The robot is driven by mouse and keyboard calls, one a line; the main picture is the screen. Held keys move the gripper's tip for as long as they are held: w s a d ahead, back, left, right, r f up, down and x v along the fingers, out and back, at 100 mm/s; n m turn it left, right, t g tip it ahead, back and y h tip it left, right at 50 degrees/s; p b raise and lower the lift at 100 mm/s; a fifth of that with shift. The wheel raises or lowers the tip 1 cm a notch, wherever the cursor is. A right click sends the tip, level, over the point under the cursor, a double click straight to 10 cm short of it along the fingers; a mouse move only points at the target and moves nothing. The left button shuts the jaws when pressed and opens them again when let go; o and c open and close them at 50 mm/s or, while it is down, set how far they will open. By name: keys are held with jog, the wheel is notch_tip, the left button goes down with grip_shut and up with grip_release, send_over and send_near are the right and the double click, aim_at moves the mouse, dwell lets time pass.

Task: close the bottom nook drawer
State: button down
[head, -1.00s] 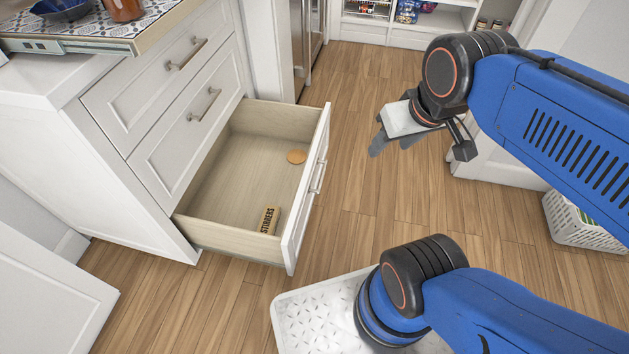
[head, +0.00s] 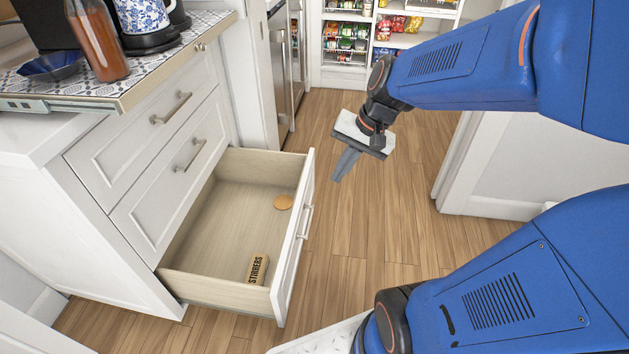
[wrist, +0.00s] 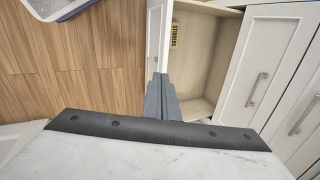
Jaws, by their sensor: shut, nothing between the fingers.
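The bottom nook drawer (head: 293,245) is pulled well out from the white cabinet. The drawer front has a metal bar handle (head: 306,221). My gripper (head: 341,172) is shut and empty, pointing down, to the right of the drawer front's far end and apart from it in the head view. In the wrist view the shut fingers (wrist: 158,90) overlap the near part of the drawer (wrist: 205,60), and the stirrers box (wrist: 176,37) shows beyond them.
Two shut drawers (head: 150,140) sit above the open one. The counter pull-out tray (head: 120,100) holds a bottle (head: 97,45), a blue bowl (head: 50,67) and a patterned kettle (head: 143,22). Wooden floor (head: 370,215) is clear right of the drawer. Stocked shelves (head: 390,25) stand behind.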

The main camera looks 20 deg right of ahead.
jog(key=w+d+f+m+t+y, duration=0.1)
jog(key=w+d+f+m+y, duration=0.1)
jog(key=w+d+f+m, duration=0.45)
jog(key=w+d+f+m+t+y, duration=0.1)
jog(key=w+d+f+m, duration=0.3)
jog(key=w+f, duration=0.45)
jog(key=w+d+f+m+t+y, duration=0.1)
jog(key=w+d+f+m+y, duration=0.15)
jog(key=w+f+m, duration=0.5)
jog(key=n, duration=0.1)
send_near(306, 184)
jog(key=f+x, duration=0.1)
jog(key=x, duration=0.3)
jog(key=shift+w+a+r+h, duration=0.1)
jog(key=shift+w+a+h, duration=0.3)
jog(key=shift+a, duration=0.2)
jog(key=shift+a, duration=0.15)
jog(key=w+a, duration=0.5)
jog(key=a, duration=0.4)
jog(key=w+a, duration=0.6)
jog(key=a, duration=0.4)
jog(key=w+a, duration=0.6)
jog(key=a, duration=0.4)
jog(key=shift+a, duration=0.2)
